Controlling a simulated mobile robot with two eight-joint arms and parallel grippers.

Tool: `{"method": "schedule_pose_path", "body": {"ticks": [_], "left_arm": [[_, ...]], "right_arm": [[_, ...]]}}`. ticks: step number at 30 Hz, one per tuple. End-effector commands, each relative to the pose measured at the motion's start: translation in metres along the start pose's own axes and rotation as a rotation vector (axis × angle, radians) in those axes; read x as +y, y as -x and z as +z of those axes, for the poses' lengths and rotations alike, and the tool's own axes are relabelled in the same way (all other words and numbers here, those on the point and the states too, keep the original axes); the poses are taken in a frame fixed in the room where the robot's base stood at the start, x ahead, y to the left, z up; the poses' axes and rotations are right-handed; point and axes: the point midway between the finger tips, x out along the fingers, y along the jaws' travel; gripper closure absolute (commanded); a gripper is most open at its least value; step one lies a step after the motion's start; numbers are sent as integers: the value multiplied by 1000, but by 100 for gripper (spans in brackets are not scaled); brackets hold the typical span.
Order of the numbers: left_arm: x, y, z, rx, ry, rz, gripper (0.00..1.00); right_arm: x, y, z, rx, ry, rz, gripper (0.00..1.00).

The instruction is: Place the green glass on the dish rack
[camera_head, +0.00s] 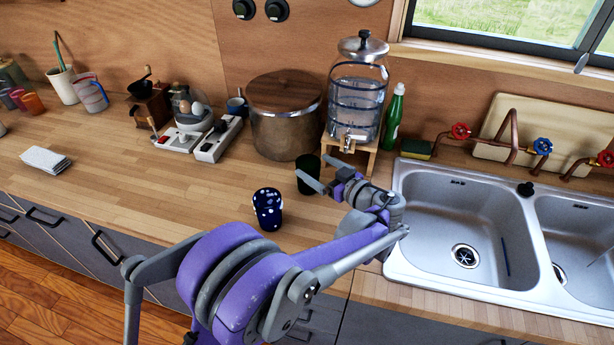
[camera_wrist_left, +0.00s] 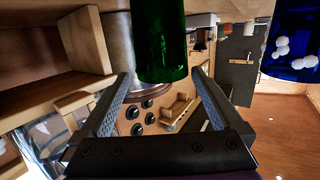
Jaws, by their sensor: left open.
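The dark green glass (camera_head: 307,178) stands on the wooden counter, left of the sink and in front of the drink dispenser's stand. It also shows in the left wrist view (camera_wrist_left: 160,40), just ahead of the fingertips. My left gripper (camera_head: 312,168) is open, with one fingertip on each side of the glass in the head view. I cannot tell whether the fingers touch it. The left gripper also shows in its wrist view (camera_wrist_left: 160,82), with nothing held. My right gripper is not in view. I see no dish rack in either view.
A blue spotted cup (camera_head: 267,208) stands close by, left of the gripper. A large pot (camera_head: 284,135) and a glass dispenser (camera_head: 356,100) stand behind. The double sink (camera_head: 460,215) lies to the right. The counter left of the cup is mostly clear.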

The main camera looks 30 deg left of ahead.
Motion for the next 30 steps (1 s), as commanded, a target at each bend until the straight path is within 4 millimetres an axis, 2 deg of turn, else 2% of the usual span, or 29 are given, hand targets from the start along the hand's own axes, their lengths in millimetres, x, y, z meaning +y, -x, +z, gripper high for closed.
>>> {"method": "schedule_pose_path", "body": {"ticks": [7, 15, 24, 30], "left_arm": [[-2, -22, 0, 0, 0, -2, 0], [-4, -59, 0, 0, 0, 0, 0], [-4, -64, 1, 0, -1, 2, 0], [-4, -64, 1, 0, -1, 2, 36]], "right_arm": [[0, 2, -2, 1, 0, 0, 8], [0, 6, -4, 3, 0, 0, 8], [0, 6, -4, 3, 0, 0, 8], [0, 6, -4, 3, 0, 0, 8]]}}
